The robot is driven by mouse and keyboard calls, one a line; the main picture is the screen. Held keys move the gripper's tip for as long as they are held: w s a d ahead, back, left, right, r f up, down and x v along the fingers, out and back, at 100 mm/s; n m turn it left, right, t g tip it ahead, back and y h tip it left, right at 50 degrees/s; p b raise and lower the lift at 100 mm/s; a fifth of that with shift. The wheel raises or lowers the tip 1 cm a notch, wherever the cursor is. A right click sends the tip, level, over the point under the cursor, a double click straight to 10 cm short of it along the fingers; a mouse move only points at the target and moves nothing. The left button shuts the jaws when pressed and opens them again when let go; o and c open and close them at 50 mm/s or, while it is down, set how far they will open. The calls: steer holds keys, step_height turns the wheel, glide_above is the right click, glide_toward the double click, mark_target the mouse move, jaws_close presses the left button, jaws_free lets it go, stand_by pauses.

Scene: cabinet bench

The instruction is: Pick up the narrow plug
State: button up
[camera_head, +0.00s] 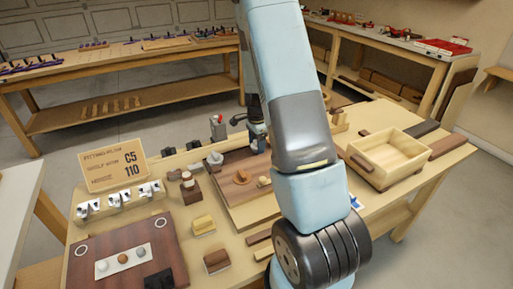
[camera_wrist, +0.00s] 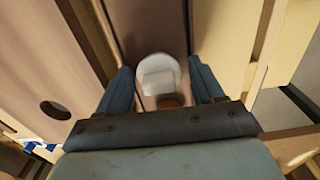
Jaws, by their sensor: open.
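My gripper (camera_wrist: 160,72) is open in the wrist view, with one blue finger on each side of a pale grey-white rounded piece (camera_wrist: 158,72). A small reddish-brown piece (camera_wrist: 171,100) shows just below it, partly hidden by the gripper body. I cannot tell whether either is the narrow plug, or whether the fingers touch anything. In the head view my gripper (camera_head: 258,130) is partly hidden behind my arm, above the far edge of a brown board (camera_head: 235,192). Small wooden pieces (camera_head: 264,181) sit on that board, and a grey rounded piece (camera_head: 215,159) is at its left.
An open wooden box (camera_head: 404,154) stands on the right of the bench. A sign (camera_head: 112,165), a rack of metal-topped parts (camera_head: 119,203) and a dark board with balls (camera_head: 160,232) are at left. Loose wooden blocks (camera_head: 203,225) lie at the front.

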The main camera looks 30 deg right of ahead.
steer(key=c, duration=0.7)
steer(key=shift+o, duration=0.2)
